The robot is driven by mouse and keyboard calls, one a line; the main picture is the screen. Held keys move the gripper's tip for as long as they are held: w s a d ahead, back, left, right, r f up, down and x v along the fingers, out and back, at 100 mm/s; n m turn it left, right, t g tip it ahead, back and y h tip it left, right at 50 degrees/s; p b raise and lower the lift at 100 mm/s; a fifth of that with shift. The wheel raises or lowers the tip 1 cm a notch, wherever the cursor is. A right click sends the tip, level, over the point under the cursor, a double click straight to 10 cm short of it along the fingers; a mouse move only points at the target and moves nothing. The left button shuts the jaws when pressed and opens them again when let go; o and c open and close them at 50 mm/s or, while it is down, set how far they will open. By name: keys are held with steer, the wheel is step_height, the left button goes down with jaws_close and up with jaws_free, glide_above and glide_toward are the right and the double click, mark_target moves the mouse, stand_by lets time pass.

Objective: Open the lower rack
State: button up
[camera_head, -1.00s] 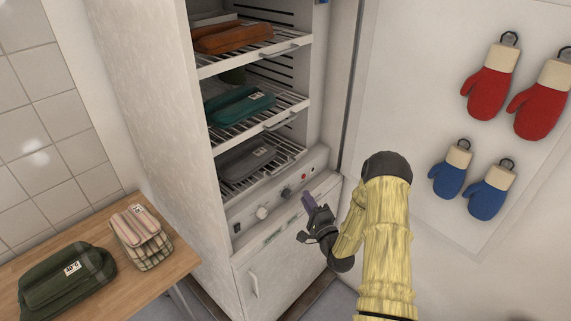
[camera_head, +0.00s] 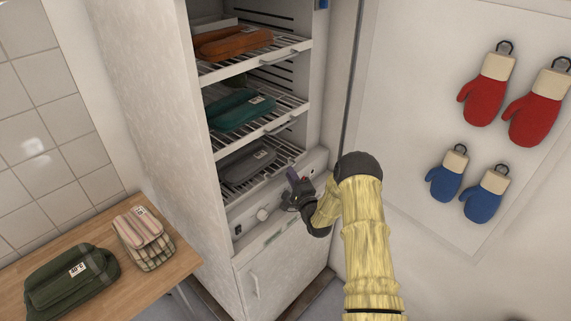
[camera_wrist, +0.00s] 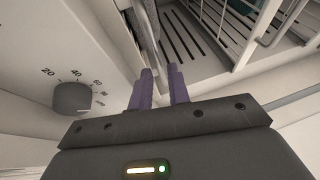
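The lower rack (camera_head: 240,190) is a wire shelf, the lowest of three in the white cabinet, with a grey folded item (camera_head: 248,160) on it. My gripper (camera_head: 292,174) is at the front right part of this rack, just above the control panel. In the wrist view, my gripper's two purple fingers (camera_wrist: 160,88) stand slightly apart. A pale bar-like front part of the rack (camera_wrist: 146,28) runs down toward the gap between the fingertips. I cannot tell whether the fingers touch it.
The control panel knob (camera_wrist: 72,97) is left of the fingers in the wrist view. The middle rack (camera_head: 262,126) holds teal items, and the upper rack (camera_head: 255,62) orange ones. A wooden table (camera_head: 185,262) with folded cloth items stands left. Mitts (camera_head: 488,88) hang on the right panel.

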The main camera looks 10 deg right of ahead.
mark_target(285, 166)
steer(key=shift+p+x, duration=0.45)
steer(key=shift+x, duration=2.25)
jaws_close()
